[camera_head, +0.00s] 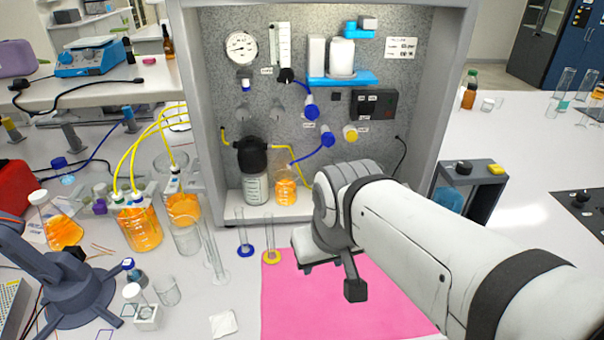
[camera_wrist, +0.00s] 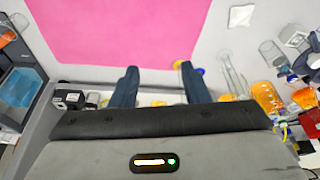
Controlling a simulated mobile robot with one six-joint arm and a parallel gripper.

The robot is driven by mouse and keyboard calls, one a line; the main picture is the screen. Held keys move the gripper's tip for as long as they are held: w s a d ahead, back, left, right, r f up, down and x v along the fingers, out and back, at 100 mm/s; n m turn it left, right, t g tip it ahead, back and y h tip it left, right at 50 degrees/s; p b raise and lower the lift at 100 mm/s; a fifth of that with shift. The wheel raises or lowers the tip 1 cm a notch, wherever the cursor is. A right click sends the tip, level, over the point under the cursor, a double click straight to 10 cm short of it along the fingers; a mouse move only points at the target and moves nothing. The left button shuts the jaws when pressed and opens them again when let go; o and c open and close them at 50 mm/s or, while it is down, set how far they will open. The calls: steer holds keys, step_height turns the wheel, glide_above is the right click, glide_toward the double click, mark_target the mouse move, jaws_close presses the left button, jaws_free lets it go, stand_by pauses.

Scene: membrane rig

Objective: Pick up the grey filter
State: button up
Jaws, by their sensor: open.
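My gripper (camera_wrist: 158,72) shows in the wrist view with its two dark fingers apart and nothing between them. In the head view, my gripper (camera_head: 332,278) is in front of the rig, over the back part of the pink mat (camera_head: 295,310), and my arm hides part of that area. I cannot clearly make out a grey filter in either view. The rig's grey back panel (camera_head: 215,85) carries blue-capped parts, a yellow-capped part (camera_head: 350,133) and two small grey clips or holders (camera_head: 277,114).
Two slim cylinders, one with a blue base (camera_head: 245,250) and one with a yellow base (camera_head: 271,256), stand left of my gripper. Flasks of orange liquid (camera_head: 140,232) and other glassware crowd the left. A dark stand (camera_head: 470,175) is at right. The pink mat looks clear where visible.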

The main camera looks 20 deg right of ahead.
steer(key=shift+o, duration=1.4)
steer(key=w+d+m+b, duration=0.1)
steer(key=w+d, duration=0.1)
steer(key=w, duration=0.7)
steer(key=w+d+f+m+b, duration=0.1)
steer(key=w+d, duration=0.2)
steer(key=w, duration=0.5)
steer(key=shift+w+d+h, duration=0.15)
steer(key=shift+w+h, duration=0.2)
steer(key=shift+h, duration=0.05)
steer(key=w+d+f, duration=0.3)
steer(key=w+f, duration=0.1)
steer(key=w, duration=0.2)
steer(key=w+d+f+m, duration=0.1)
steer(key=w+d+f, duration=0.1)
steer(key=w+f, duration=0.2)
steer(key=w+d+f+m, duration=0.1)
steer(key=w+d+f, duration=0.2)
steer(key=w, duration=0.5)
steer(key=shift+w+d+f+t+h+b, duration=0.15)
steer(key=shift+d+f+t+h+b, duration=0.2)
steer(key=shift+f+t+h+b, duration=0.1)
steer(key=p+x, duration=0.2)
steer(key=x, duration=0.3)
steer(key=shift+w+a+f, duration=0.1)
steer(key=shift+w+f, duration=0.05)
steer(key=shift+f, duration=0.15)
steer(key=shift+c, duration=0.2)
steer(key=c, duration=0.7)
